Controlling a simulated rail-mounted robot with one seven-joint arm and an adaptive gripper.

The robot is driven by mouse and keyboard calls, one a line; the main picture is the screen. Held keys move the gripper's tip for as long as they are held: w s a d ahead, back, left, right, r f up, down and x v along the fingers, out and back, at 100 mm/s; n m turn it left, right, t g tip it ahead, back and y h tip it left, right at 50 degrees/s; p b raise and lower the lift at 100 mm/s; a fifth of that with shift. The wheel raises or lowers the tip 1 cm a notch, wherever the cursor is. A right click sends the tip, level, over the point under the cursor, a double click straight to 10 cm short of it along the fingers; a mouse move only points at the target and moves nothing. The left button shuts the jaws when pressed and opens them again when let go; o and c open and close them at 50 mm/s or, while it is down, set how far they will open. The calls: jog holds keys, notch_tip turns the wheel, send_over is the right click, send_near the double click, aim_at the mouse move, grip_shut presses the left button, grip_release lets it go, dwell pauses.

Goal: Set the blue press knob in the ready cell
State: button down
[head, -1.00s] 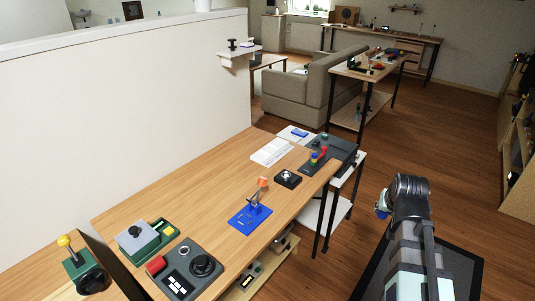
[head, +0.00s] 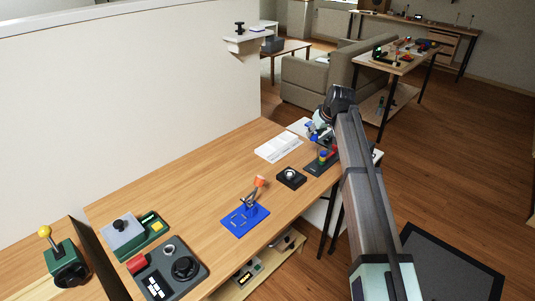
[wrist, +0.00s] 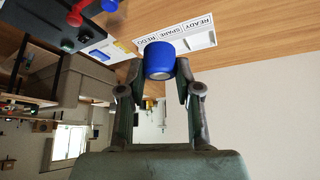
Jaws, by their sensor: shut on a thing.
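My gripper (head: 318,131) is shut on the blue press knob (wrist: 159,60), a short blue cylinder with a pale round end facing the wrist camera. The fingers lie on either side of it. In the head view my gripper is over the far right end of the wooden table, and the arm partly hides what is behind it. The white tray (head: 278,148) lies flat on the table, left of my gripper. In the wrist view the tray (wrist: 205,41) is beyond the knob, with labels READY, SPARE and one that seems to read REDO. The knob partly covers the tray's near-left part.
A black box with a round button (head: 291,178) and a blue base with an orange-tipped lever (head: 245,220) stand nearer. The wood left of the tray is clear.

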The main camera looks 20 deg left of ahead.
jog(key=w+a+r+n+g+y, duration=0.1)
jog(key=w+a+r+n+g, duration=0.2)
jog(key=a, duration=0.8)
jog(key=w+a+n+y, duration=0.1)
jog(key=w+a+n, duration=0.3)
jog(key=a, duration=0.6)
jog(key=p, duration=0.4)
send_near(263, 151)
jog(key=x, duration=0.5)
jog(key=shift+f, duration=0.1)
jog(key=shift+f, duration=0.1)
jog(key=c, duration=1.1)
grip_release()
jog(key=shift+w, duration=0.1)
